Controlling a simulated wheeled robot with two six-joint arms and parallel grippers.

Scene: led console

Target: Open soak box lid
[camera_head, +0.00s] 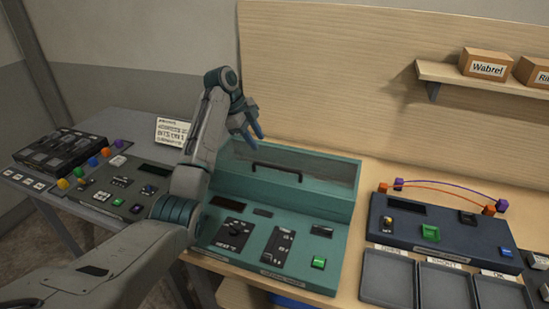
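The soak box is a teal console (257,197) on the wooden bench, with a dark see-through lid (325,172) over its rear part. The lid looks shut and carries a black bar handle (277,169) near its front edge. My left arm comes in from the left and hides the console's left side. My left gripper (255,136) is above and behind the handle, near the lid's back left, with its two blue fingers apart and nothing between them. It appears clear of the handle. My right gripper is out of view.
A dark blue console (440,232) with orange and purple wires stands right of the soak box, behind grey trays (388,277). A shelf with boxes (487,64) hangs at upper right.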

